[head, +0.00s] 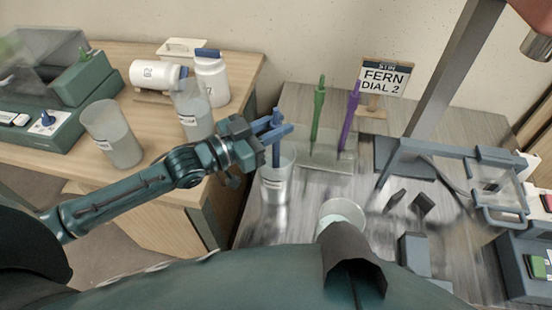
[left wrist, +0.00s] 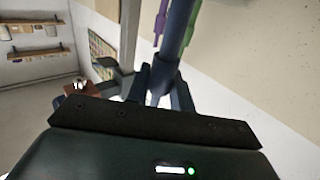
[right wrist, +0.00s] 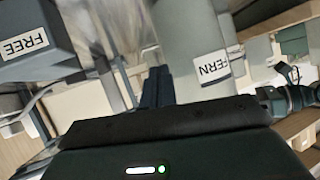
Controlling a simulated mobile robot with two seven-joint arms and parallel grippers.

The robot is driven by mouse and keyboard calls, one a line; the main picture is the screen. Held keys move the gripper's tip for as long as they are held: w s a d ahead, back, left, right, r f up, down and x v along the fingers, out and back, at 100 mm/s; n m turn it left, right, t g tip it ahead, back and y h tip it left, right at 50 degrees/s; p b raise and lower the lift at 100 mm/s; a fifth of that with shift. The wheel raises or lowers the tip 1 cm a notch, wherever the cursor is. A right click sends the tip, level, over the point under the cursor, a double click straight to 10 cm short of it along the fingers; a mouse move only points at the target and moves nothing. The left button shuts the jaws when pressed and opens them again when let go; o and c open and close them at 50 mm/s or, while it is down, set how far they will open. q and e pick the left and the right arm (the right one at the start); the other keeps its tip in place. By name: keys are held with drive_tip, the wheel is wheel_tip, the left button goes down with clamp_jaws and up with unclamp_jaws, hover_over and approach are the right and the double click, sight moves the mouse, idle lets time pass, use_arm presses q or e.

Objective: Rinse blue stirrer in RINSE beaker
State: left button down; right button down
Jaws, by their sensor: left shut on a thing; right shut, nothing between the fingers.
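My left gripper (head: 268,138) is shut on the blue stirrer (head: 277,116), whose shaft points down at a clear beaker (head: 276,187). The stirrer's lower end shows at the beaker's mouth; how deep it reaches is unclear. The beaker's label is too small to read. In the left wrist view the stirrer (left wrist: 179,35) rises from between the fingers (left wrist: 160,85). My right gripper (right wrist: 158,86) is shut and empty in the right wrist view, in front of a grey container labelled FERN (right wrist: 200,50).
A green stirrer (head: 319,108) and a purple stirrer (head: 350,115) stand in a clear holder (head: 328,158) behind. A sign (head: 385,78) reads "STIR FERN DIAL 2". A pale container (head: 341,211) stands at front. Two beakers (head: 112,135) (head: 194,110) and white jars (head: 211,80) occupy the left table.

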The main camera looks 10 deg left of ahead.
idle(0.4)
